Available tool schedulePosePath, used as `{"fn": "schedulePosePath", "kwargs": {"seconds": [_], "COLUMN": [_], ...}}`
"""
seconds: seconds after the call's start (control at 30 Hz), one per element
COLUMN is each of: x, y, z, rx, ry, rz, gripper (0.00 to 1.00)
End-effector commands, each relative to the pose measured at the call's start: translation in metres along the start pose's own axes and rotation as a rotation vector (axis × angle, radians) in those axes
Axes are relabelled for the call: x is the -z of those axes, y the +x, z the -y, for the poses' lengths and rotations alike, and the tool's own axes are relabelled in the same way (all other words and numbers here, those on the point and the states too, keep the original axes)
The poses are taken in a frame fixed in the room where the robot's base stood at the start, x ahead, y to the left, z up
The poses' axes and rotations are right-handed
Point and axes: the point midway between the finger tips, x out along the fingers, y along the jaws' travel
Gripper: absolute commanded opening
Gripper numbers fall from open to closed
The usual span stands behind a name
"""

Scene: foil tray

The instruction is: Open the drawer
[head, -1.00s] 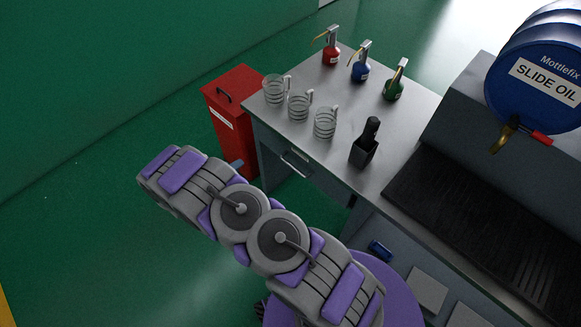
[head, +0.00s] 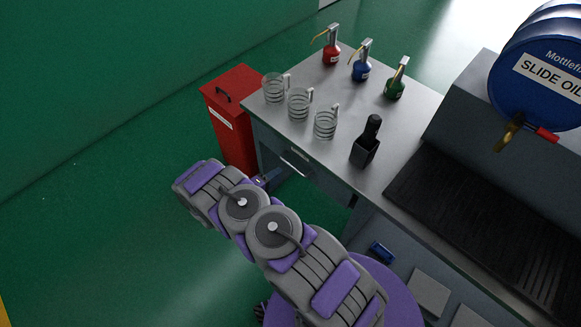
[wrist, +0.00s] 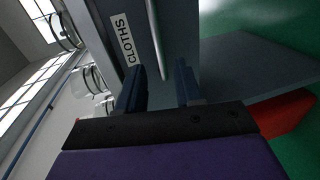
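The grey drawer (head: 297,172) is under the left end of the metal-topped bench and looks closed. Its pale bar handle (head: 294,162) shows on the front. In the wrist view the drawer front (wrist: 178,28) carries a white "CLOTHS" label, and the handle (wrist: 156,40) runs up the picture. My gripper (wrist: 159,86) is open, with its two dark blue fingers apart and nothing between them. The lower end of the handle lines up with the gap; I cannot tell how far away it is. In the head view my gripper (head: 267,181) is partly hidden by my arm, below and left of the handle.
A red bin (head: 236,140) stands beside the bench's left end. A blue slide oil drum (head: 535,80) is at the right. Green floor is open at the left.

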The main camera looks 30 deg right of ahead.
Motion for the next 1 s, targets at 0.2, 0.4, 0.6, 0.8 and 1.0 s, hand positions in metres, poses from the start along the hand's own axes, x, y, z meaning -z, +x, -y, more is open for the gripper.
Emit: {"fn": "schedulePosePath", "kwargs": {"seconds": [0.2, 0.4, 0.6, 0.8, 1.0], "x": [-0.001, 0.000, 0.001, 0.001, 0.001], "y": [0.044, 0.073, 0.086, 0.087, 0.087], "z": [0.002, 0.001, 0.000, 0.000, 0.000], "rx": [0.000, -0.001, -0.001, -0.001, -0.001], "ry": [0.002, 0.002, 0.002, 0.001, 0.001], "rz": [0.003, 0.001, 0.000, -0.001, -0.001], "gripper": [0.35, 0.35, 0.35, 0.35, 0.26]}}
